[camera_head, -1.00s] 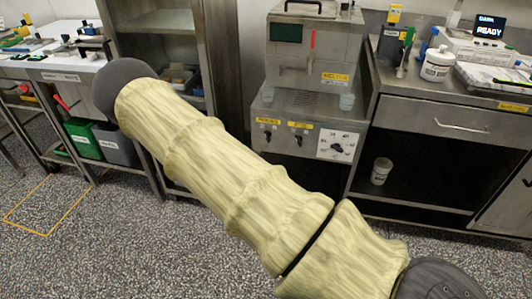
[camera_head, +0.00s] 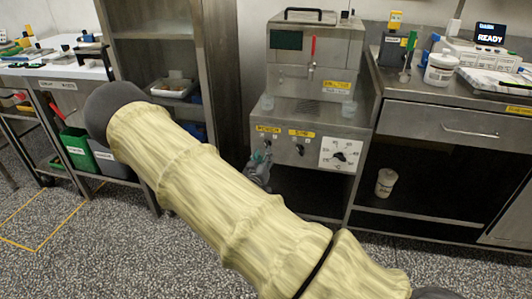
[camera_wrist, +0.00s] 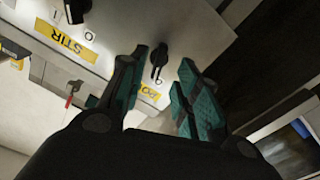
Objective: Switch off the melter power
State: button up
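The melter (camera_head: 314,70) is a steel machine with a dark screen. Its lower front panel has a left black knob under a yellow label that seems to read POWER, a second black knob (camera_head: 300,149) beside it, and a white dial (camera_head: 341,155). My gripper (camera_head: 262,158) is at the left knob in the head view. In the wrist view my gripper (camera_wrist: 160,85) has its two teal fingers apart, with the left knob (camera_wrist: 159,57) showing between and beyond their tips. I cannot tell whether they touch it. The STIR label (camera_wrist: 75,36) and knob (camera_wrist: 76,10) are to the left.
A steel bench (camera_head: 455,121) on the right carries a white tub (camera_head: 440,70) and a READY display (camera_head: 490,33). Another white tub (camera_head: 386,182) stands on its lower shelf. A shelf rack and a left table with a green bin (camera_head: 76,147) stand left.

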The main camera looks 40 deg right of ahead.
aim_at(267, 145)
jog(key=shift+x, duration=2.3)
jog(key=shift+c, duration=0.4)
grip_shut()
